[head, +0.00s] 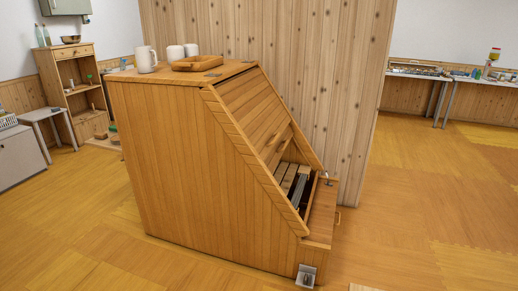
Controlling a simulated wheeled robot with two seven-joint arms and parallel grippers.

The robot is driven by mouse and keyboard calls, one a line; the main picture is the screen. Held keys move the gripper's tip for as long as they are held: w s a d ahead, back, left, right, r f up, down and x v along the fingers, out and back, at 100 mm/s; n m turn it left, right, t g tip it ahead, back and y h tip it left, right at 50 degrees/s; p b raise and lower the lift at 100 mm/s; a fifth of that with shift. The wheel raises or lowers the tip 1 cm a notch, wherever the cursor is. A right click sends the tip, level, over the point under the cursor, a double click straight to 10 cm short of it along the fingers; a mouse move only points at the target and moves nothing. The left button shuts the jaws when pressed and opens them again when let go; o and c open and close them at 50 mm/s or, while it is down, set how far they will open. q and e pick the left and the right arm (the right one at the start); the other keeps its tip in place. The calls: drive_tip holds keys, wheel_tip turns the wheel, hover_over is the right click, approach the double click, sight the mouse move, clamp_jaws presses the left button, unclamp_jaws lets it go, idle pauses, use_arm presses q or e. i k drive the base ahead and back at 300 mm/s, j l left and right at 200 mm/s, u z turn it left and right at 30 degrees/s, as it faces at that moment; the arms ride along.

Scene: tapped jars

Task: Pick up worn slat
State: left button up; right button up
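A wooden cabinet (190,165) with a sloped front stands in the middle of the head view. Its slope has an opening at the lower right, where several slats (286,175) lie side by side; some are pale wood. A darker, greyish strip (299,189) lies among them. I cannot tell for sure which of these is the worn slat. The cabinet's front edge hides part of the inside. Neither of my grippers shows in this view.
White mugs (147,60) and a wooden tray (196,63) stand on the cabinet top. A metal bracket (307,274) sits at its lower front corner. A plank wall (270,35) rises behind. Shelves (75,85) stand left, tables (440,78) far right. Floor at right is clear.

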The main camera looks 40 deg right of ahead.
sight(296, 199)
drive_tip(key=i+l+z, duration=0.2)
drive_tip(key=i+z, duration=0.65)
drive_tip(key=i, duration=0.15)
drive_tip(key=i+l, duration=0.15)
drive_tip(key=i, duration=0.25)
drive_tip(key=i+j+z, duration=0.15)
drive_tip(key=i, duration=0.3)
drive_tip(key=i+j+z, duration=0.15)
drive_tip(key=i, duration=0.35)
drive_tip(key=i+j+z, duration=0.2)
drive_tip(key=i, duration=0.25)
